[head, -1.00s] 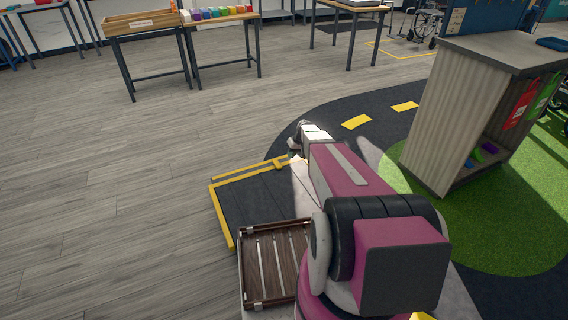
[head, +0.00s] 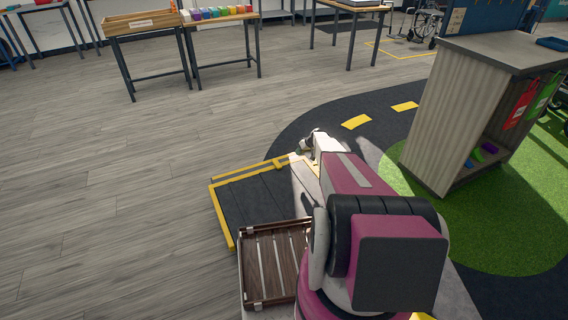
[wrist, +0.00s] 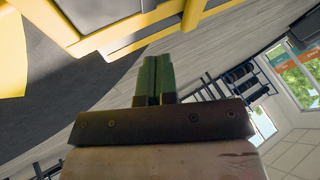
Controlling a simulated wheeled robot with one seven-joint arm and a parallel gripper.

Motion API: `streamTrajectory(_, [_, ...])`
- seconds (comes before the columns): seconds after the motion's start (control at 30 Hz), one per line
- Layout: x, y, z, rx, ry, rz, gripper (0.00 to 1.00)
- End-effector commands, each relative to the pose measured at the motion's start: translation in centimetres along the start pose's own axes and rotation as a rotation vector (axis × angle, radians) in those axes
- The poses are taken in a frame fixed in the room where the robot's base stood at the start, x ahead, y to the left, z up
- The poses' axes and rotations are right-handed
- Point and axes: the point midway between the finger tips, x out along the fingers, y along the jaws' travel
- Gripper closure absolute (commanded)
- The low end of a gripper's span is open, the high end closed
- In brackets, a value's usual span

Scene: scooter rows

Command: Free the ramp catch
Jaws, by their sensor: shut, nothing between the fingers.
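The ramp (head: 250,203) is a dark panel edged in yellow, lying at the centre left of the head view beside the dark track. A small yellow block, which may be the catch (head: 280,164), sits on its far yellow bar. In the wrist view, yellow bars with dark panels fill the top, and a yellow tab (wrist: 192,14) sticks out from a bar. My gripper (wrist: 154,60) has green fingers pressed together, empty. Its tips appear below the yellow bar and left of the tab; I cannot tell whether they touch. In the head view, my gripper (head: 303,147) is small and partly hidden by my wrist.
A slatted wooden tray (head: 272,262) lies close in front of the ramp. A grey cabinet (head: 440,125) stands on green turf to the right. Tables (head: 150,22) stand at the back. The wooden floor (head: 120,190) on the left is clear.

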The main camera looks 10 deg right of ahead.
Motion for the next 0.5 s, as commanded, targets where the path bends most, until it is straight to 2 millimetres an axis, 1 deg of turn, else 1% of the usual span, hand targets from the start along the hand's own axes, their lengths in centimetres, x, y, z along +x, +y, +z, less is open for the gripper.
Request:
streamTrajectory(0.13, [0.2,0.0,0.0,0.000,-0.001,0.000,1.00])
streamTrajectory(0.27, [1.2,0.1,-0.1,0.000,-0.001,0.000,1.00])
streamTrajectory(0.37, [2.6,0.1,-0.1,0.000,-0.001,0.000,1.00])
streamTrajectory(0.5, [5.4,0.1,-0.1,0.000,-0.003,-0.001,1.00])
